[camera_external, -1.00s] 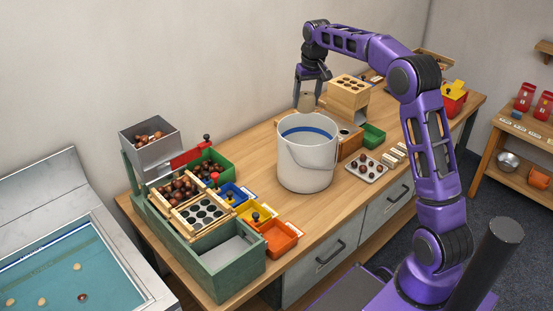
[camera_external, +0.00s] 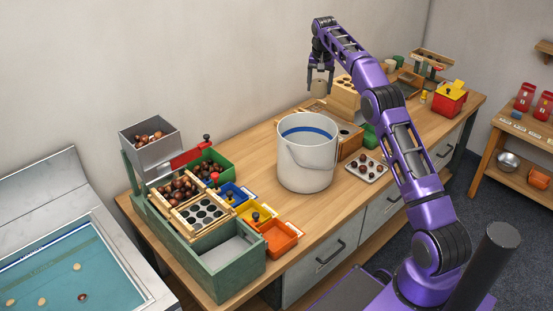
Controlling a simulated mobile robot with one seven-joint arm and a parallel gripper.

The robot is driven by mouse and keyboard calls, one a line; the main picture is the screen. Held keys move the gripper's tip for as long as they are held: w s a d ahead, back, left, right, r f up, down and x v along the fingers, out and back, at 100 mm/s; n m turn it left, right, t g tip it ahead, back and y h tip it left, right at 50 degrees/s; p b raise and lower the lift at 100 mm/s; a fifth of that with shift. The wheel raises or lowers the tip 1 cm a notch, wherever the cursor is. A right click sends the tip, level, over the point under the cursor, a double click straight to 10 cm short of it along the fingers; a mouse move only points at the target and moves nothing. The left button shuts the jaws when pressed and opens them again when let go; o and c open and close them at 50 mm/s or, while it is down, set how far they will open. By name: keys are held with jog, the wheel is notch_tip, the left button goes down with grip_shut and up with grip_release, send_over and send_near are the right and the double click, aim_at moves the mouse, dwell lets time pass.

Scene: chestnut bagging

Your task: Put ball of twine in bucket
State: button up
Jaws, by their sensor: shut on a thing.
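The ball of twine (camera_external: 319,89) is a small tan, roughly cylindrical thing hanging between the fingertips of my gripper (camera_external: 320,81). My gripper points down and is shut on it. The bucket (camera_external: 306,165) is a large pale grey-white pail with a blue band inside its rim and a wire handle on its side. It stands upright in the middle of the wooden bench. In the picture the twine is above and slightly right of the bucket's back rim, apart from it. The bottom of the bucket is hidden.
A wooden block with holes (camera_external: 345,92) stands just right of the twine. A tray of chestnuts (camera_external: 367,168) lies right of the bucket. A green sorting stand (camera_external: 226,262) with coloured bins fills the bench's left end. Bare bench (camera_external: 262,165) lies left of the bucket.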

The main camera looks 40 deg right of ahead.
notch_tip(320, 180, down, 32)
jog(key=b, duration=0.4)
jog(key=shift+b, duration=0.35)
jog(key=shift+f, duration=0.2)
jog(key=o, duration=1.5)
jog(key=r, duration=0.4)
jog(key=s+a+r, duration=0.1)
jog(key=r, duration=0.3)
jog(key=r+p, duration=0.1)
jog(key=r, duration=0.3)
jog(key=shift+s+a+r, duration=0.1)
jog(key=shift+s+a, duration=0.25)
jog(key=shift+s, duration=0.05)
